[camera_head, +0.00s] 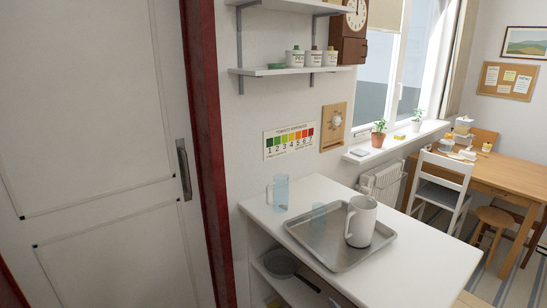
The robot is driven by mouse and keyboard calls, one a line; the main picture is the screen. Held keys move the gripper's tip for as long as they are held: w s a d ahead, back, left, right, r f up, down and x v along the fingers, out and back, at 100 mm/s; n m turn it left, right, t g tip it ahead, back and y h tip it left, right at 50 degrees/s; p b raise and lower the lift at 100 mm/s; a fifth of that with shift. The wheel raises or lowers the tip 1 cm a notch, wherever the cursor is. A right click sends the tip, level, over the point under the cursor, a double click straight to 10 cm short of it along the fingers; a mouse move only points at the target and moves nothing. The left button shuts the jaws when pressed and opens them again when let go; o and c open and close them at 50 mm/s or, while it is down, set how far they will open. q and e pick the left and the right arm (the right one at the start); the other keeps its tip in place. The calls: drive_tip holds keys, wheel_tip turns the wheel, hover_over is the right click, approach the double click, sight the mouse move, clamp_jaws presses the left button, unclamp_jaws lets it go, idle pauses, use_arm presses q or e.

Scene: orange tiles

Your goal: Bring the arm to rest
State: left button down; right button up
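No arm and no gripper of mine shows in the head view, so their state is hidden. A white counter (424,258) stands in front of me. On it lies a grey metal tray (320,254) with a white pitcher (361,222) upright on its right part. A clear bluish glass (319,215) stands at the tray's far side. A clear bluish jug (281,192) stands on the counter behind the tray, apart from it.
A white door (95,130) with a dark red frame (208,150) is at left. A wall shelf (290,70) with several small pots hangs above the counter. At right are a white chair (442,180), a stool (492,218) and a wooden table (500,172). The counter's right front is clear.

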drive_tip(key=s+a+f+n+g+y, duration=0.1)
drive_tip(key=s+a+f+n+g, duration=0.1)
drive_tip(key=s+f+n+g, duration=0.4)
drive_tip(key=s+a+f+n+g+y, duration=0.1)
drive_tip(key=s+f+n+g, duration=0.5)
drive_tip(key=s+f+n, duration=1)
drive_tip(key=s+a+f, duration=0.1)
drive_tip(key=s+f, duration=0.1)
drive_tip(key=s, duration=0.4)
drive_tip(key=shift+a+y+b, duration=0.2)
drive_tip(key=shift+y+b, duration=0.15)
drive_tip(key=shift+y, duration=0.05)
drive_tip(key=shift+s, duration=0.1)
